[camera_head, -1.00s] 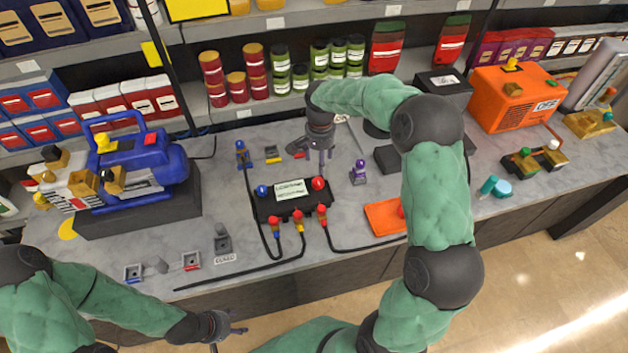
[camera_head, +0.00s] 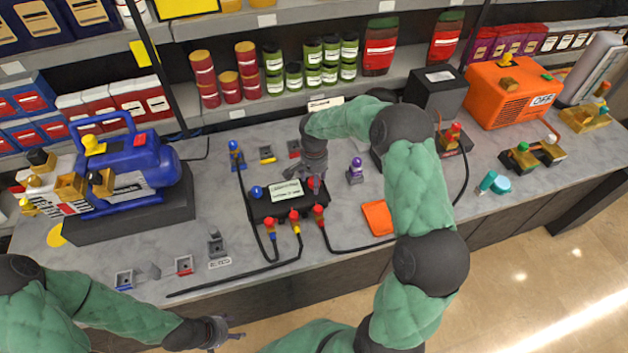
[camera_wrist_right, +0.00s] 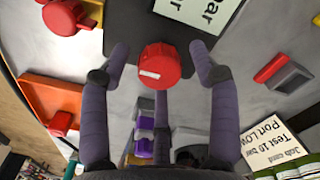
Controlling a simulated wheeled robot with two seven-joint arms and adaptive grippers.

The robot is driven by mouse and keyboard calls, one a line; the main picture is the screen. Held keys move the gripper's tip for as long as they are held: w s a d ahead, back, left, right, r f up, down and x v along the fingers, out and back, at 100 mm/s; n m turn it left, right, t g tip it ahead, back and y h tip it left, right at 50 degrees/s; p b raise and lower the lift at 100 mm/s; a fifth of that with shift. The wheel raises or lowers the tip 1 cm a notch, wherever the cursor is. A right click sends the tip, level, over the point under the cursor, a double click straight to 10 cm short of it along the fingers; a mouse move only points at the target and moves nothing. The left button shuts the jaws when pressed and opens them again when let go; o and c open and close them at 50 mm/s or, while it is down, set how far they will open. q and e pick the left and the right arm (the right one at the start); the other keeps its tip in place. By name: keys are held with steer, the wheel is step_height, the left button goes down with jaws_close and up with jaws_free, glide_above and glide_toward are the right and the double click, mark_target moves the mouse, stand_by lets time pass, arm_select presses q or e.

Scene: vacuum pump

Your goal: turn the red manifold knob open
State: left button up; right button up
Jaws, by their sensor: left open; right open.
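The red manifold knob (camera_head: 312,182) sits on the right end of the black manifold block (camera_head: 262,212), partly hidden by my right gripper. My right gripper (camera_head: 316,188) reaches down at it from above. In the right wrist view the red knob (camera_wrist_right: 160,66) with a small white mark lies between the open fingers of my right gripper (camera_wrist_right: 158,50). Gaps show on both sides, so the fingers do not visibly touch it. A blue knob (camera_head: 257,192) is on the block's left end. My left gripper (camera_head: 228,332) is open and empty, low in front of the bench.
Hoses with red and yellow fittings (camera_head: 295,216) leave the block's front. A purple-topped fitting (camera_head: 355,170) stands close on the right, with an orange tray (camera_head: 377,218) in front of it. A blue pump (camera_head: 125,165) is at left, an orange machine (camera_head: 508,92) at back right.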

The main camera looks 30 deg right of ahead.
steer(key=shift+f, duration=0.15)
steer(key=shift+c, duration=0.3)
steer(key=c, duration=1.1)
steer(key=n, duration=0.4)
steer(key=shift+n, duration=0.4)
steer(key=n+p, duration=0.1)
steer(key=n, duration=0.3)
steer(key=shift+n, duration=0.3)
steer(key=n+p, duration=0.1)
steer(key=n, duration=0.3)
steer(key=shift+n+p, duration=0.45)
steer(key=shift+n, duration=1.75)
